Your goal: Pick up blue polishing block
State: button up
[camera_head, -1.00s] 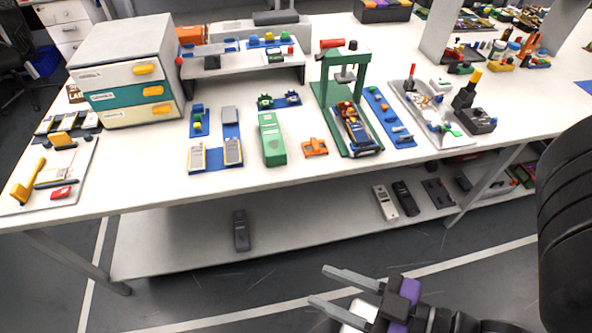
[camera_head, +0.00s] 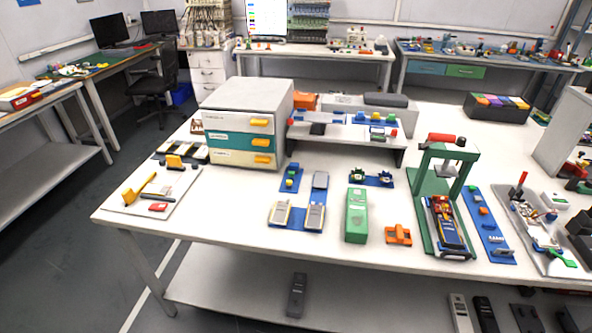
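I cannot tell for sure which item is the blue polishing block. Several small blue items show on the white workbench (camera_head: 255,205). A small blue strip (camera_head: 291,184) with green and yellow pieces lies right of the drawer cabinet. A blue plate (camera_head: 372,181) with small dark green parts lies behind the green box. A long blue strip (camera_head: 491,233) with small parts lies right of the green press. Small blue and yellow pieces (camera_head: 377,118) stand on the low riser shelf. My gripper is not in view.
The drawer cabinet (camera_head: 243,118), green press (camera_head: 438,200), green box (camera_head: 356,215) and orange part (camera_head: 398,235) stand on the bench. A white board (camera_head: 165,190) with a yellow-handled tool lies at left. The bench's front strip is clear. A lower shelf (camera_head: 240,290) runs underneath.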

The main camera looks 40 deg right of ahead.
aim_at(294, 166)
jog(key=i+j+z, duration=0.35)
jog(key=i+j, duration=0.2)
jog(key=i+j+z, duration=0.4)
jog(key=j, duration=0.3)
jog(key=i+j+z, duration=0.35)
jog(key=j, duration=0.45)
jog(key=i, duration=0.6)
